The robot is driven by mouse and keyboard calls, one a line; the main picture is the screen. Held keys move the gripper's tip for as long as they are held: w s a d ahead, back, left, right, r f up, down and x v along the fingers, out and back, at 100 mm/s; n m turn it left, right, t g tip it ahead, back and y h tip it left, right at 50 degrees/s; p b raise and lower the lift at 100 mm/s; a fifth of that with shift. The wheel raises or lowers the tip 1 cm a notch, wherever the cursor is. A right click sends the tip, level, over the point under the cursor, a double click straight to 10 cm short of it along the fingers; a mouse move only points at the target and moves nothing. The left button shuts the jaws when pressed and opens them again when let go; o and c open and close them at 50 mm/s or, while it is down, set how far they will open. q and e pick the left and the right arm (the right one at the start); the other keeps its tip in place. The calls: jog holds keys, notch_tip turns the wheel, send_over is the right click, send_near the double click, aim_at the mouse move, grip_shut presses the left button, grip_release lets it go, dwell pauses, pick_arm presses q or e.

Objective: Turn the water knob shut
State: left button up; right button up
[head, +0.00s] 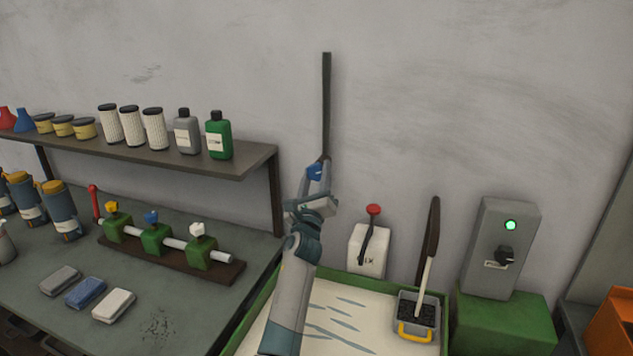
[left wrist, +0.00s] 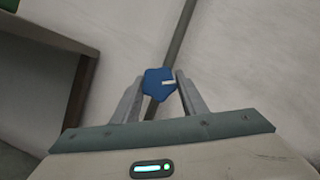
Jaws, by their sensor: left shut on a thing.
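The water knob is a blue knob (head: 315,171) with a white mark on its face. It sits on a dark vertical pipe (head: 326,105) on the back wall. My left gripper (head: 318,176) is at the knob, and its fingers are closed on the knob's two sides. In the left wrist view the blue knob (left wrist: 159,83) lies between the fingertips of the left gripper (left wrist: 159,92), with the white mark pointing right. My right gripper is not in view.
A shelf (head: 190,166) with bottles and filters is left of my arm, above a workbench (head: 190,315) holding a valve manifold. A green-rimmed tray (head: 262,300) lies below. A red-topped lever box (head: 367,250) and grey switch box (head: 503,245) stand to the right.

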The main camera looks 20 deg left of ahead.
pick_arm(q)
jog(key=n+g+y, duration=0.1)
jog(key=n, duration=0.2)
jog(key=shift+d+r+n+y, duration=0.1)
jog(key=shift+n+y, duration=0.3)
jog(key=n+g, duration=0.1)
jog(key=n, duration=0.2)
jog(key=shift+r+y, duration=0.1)
jog(key=shift+y, duration=0.3)
jog(key=n+g, duration=0.1)
jog(key=n, duration=0.1)
jog(key=n+p, duration=0.1)
jog(key=n, duration=0.1)
jog(key=shift+r+g+y+p, duration=0.15)
jog(key=shift+g+y+p, duration=0.15)
jog(key=shift+g, duration=0.1)
jog(key=shift+n+g+p, duration=0.6)
jog(key=shift+n+p, duration=0.35)
jog(key=shift+n, duration=0.85)
jog(key=shift+c, duration=0.2)
jog(key=shift+o, duration=0.2)
jog(key=o, duration=1)
jog(key=shift+o, duration=0.2)
jog(key=shift+f, duration=0.2)
